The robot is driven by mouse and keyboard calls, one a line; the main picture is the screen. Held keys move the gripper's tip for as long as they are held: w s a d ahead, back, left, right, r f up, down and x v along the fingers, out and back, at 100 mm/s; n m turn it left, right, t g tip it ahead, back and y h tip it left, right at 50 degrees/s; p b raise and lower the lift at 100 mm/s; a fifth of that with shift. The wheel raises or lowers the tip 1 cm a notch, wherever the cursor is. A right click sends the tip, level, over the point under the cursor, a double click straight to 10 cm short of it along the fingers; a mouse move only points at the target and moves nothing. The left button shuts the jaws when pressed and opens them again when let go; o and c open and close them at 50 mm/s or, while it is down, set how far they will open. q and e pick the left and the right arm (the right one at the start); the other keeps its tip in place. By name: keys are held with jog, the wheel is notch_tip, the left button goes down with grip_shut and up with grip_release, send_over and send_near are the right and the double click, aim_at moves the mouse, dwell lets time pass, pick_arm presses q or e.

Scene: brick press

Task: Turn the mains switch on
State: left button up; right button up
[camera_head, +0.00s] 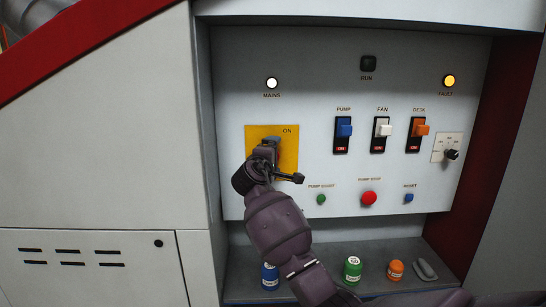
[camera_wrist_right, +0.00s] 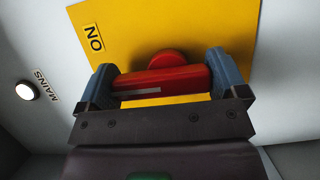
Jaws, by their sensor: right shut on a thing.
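The mains switch is a red rotary handle (camera_wrist_right: 165,80) with a round red hub on a yellow plate (camera_head: 289,160). An ON label (camera_head: 287,130) is at the plate's upper right. In the right wrist view, the handle lies between the blue-grey fingers of my right gripper (camera_wrist_right: 167,82), one finger at each end. A pale line marks the handle towards the left finger. In the head view, my right gripper (camera_head: 270,146) covers the handle, so its angle is hard to tell there. The MAINS lamp (camera_head: 272,83) above the plate shows white. My left gripper is not in view.
The FAULT lamp (camera_head: 449,81) glows amber and the RUN lamp (camera_head: 368,63) is dark. PUMP (camera_head: 344,130), FAN (camera_head: 382,129) and DESK (camera_head: 420,130) switches sit right of the plate. Below are push buttons, including a red one (camera_head: 369,198). Several small items stand on the ledge (camera_head: 325,269).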

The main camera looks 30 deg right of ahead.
jog(key=o, duration=0.6)
jog(key=v, duration=1.1)
jog(key=shift+b, duration=0.4)
jog(key=shift+d+f, duration=0.1)
jog(key=s+a+f+n+t+y, duration=0.1)
jog(key=s+f+y, duration=0.3)
jog(key=f, duration=0.9)
jog(key=s+a+f+t+y, duration=0.15)
jog(key=s+f+y, duration=0.3)
jog(key=f, duration=0.75)
jog(key=s+a+f+m+y, duration=0.3)
jog(key=s+f, duration=0.4)
jog(key=s, duration=0.5)
jog(key=s+a+f+m+g+y, duration=0.1)
jog(key=s+a+f+m+y, duration=0.2)
jog(key=s+f, duration=0.5)
jog(key=s+m, duration=0.1)
jog(key=s, duration=0.3)
jog(key=shift+f, duration=0.25)
